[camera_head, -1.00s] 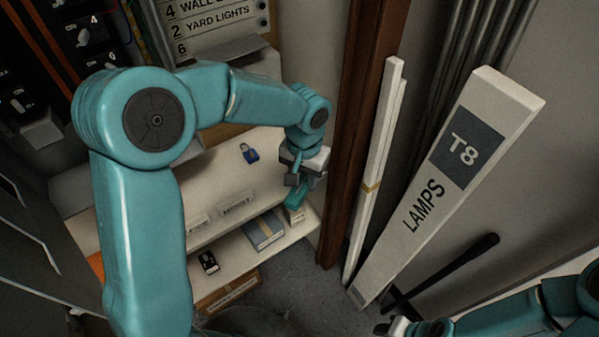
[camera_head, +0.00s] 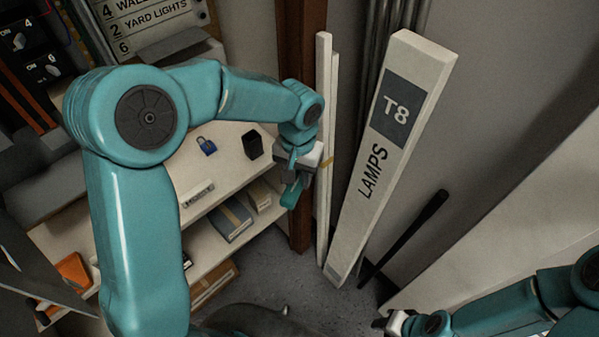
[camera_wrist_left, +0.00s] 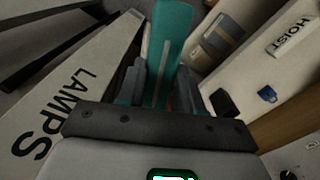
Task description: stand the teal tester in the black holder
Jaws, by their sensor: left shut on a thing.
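The teal tester (camera_head: 292,194) is held in my left gripper (camera_head: 298,170), hanging below the jaws in the head view. In the left wrist view the teal tester (camera_wrist_left: 170,42) stands out between the fingers of my left gripper (camera_wrist_left: 160,88). The black holder (camera_head: 253,144) stands on the upper shelf, a little left of the gripper and apart from the tester. A dark block beside the fingers in the left wrist view looks like the holder (camera_wrist_left: 223,103). My right gripper (camera_head: 392,323) is at the bottom edge, with its jaws unclear.
A blue padlock (camera_head: 206,146) lies on the upper shelf (camera_head: 228,165) left of the holder. Boxes and a book (camera_head: 232,219) lie on the lower shelf. A wooden post (camera_head: 299,232), white strips (camera_head: 322,130) and the lamps box (camera_head: 390,150) stand at the right.

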